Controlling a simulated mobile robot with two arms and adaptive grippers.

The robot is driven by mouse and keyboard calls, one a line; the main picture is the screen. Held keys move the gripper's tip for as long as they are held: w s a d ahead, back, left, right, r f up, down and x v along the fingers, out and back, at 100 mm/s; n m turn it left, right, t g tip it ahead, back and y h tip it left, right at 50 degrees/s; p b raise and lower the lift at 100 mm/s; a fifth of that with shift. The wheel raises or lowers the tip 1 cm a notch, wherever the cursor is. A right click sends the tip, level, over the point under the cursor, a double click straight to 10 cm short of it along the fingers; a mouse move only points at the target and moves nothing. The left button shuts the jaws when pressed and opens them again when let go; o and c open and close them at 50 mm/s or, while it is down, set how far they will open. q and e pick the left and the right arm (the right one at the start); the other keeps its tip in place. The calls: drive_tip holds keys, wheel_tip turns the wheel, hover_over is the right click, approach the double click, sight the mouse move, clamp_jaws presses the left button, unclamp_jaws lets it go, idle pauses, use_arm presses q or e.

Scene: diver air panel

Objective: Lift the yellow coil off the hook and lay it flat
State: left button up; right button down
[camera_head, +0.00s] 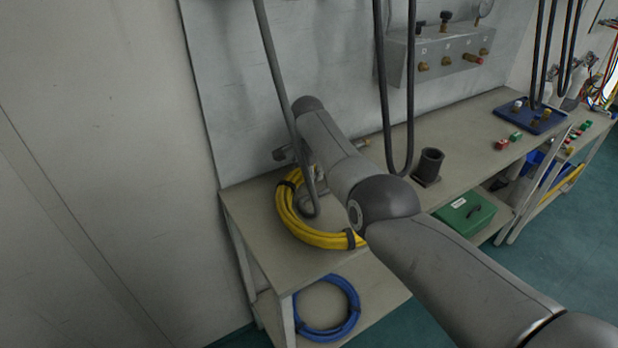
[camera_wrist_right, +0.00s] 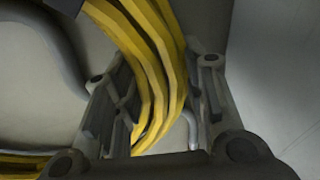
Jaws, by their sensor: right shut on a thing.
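The yellow coil (camera_head: 322,239) is a ring of hose with dark bands, low at the left end of the bench (camera_head: 250,208). I cannot tell whether it rests fully on the bench top or is still tilted. My right arm reaches over the bench and covers the coil's right side. In the wrist view my right gripper (camera_wrist_right: 155,108) is shut on several strands of the yellow coil (camera_wrist_right: 150,62), which run between its fingers. In the head view this gripper is mostly hidden by the arm. My left gripper is out of view.
A grey hanging hose (camera_head: 281,90) loops down within the yellow ring. Another dark hose (camera_head: 384,95) hangs near a black cup (camera_head: 430,166). A blue coil (camera_head: 353,300) lies on the lower shelf, with a green box (camera_head: 464,212) to the right. The valve panel (camera_head: 437,58) is above.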

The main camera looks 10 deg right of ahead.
drive_tip(key=shift+s+f+b, duration=0.3)
drive_tip(key=shift+f+b, duration=0.25)
drive_tip(key=shift+f, duration=0.05)
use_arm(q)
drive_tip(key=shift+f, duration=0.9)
use_arm(e)
drive_tip(key=c, duration=1.1)
unclamp_jaws()
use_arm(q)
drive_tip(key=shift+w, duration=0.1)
use_arm(e)
drive_tip(key=o, duration=0.3)
drive_tip(key=shift+w+f, duration=0.15)
drive_tip(key=shift+w, duration=0.05)
